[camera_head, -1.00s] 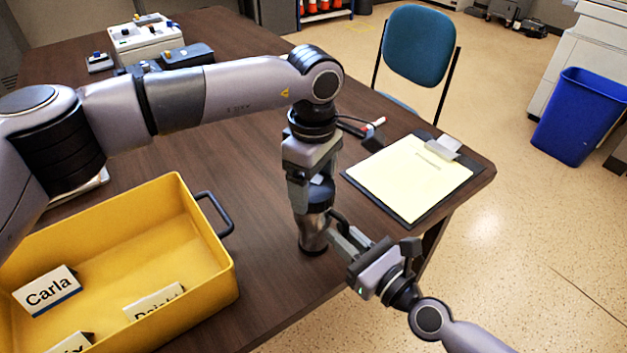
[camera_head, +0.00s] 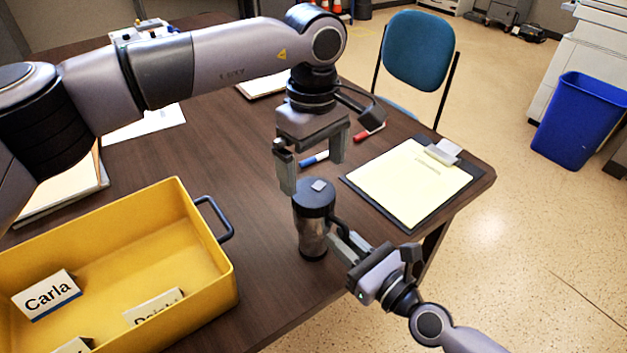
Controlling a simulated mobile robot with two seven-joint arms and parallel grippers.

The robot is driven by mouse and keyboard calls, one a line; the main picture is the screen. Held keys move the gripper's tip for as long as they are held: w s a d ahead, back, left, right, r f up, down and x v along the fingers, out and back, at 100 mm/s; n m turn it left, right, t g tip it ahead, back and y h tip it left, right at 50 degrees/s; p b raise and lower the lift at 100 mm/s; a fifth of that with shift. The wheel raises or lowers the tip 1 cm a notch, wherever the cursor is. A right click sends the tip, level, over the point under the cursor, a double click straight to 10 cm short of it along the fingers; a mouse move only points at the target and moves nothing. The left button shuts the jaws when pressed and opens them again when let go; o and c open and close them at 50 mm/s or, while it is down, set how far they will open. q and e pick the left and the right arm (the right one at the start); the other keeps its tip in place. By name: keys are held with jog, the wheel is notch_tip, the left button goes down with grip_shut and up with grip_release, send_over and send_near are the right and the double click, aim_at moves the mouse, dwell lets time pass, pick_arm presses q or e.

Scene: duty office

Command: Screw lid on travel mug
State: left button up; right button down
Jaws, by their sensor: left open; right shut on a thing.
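The travel mug (camera_head: 313,240) stands upright on the dark table near its front edge, with a steel lower body. A dark lid (camera_head: 314,196) with a small light tab sits on top of it; I cannot tell how tightly it is seated. My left gripper (camera_head: 315,178) is above the lid, pointing down, with its fingers spread apart and nothing between them. My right gripper (camera_head: 338,238) comes from the lower right and is shut on the mug's dark handle at the mug's right side.
A yellow bin (camera_head: 205,262) with name cards stands at the left front. A clipboard (camera_head: 410,182) lies to the right of the mug. A blue marker (camera_head: 314,160) and a red marker (camera_head: 368,134) lie behind it. Papers lie at the back left.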

pick_arm(q)
notch_tip(320, 180, up, 7)
jog(key=shift+f, duration=0.2)
pick_arm(e)
jog(key=c, duration=1)
grip_release()
pick_arm(q)
jog(key=shift+f, duration=0.1)
pick_arm(e)
jog(key=shift+s+d, duration=0.1)
pick_arm(q)
jog(key=shift+f+b, duration=0.8)
jog(key=shift+b, duration=0.1)
pick_arm(e)
jog(key=shift+v, duration=3.5)
pick_arm(q)
jog(key=shift+d, duration=0.1)
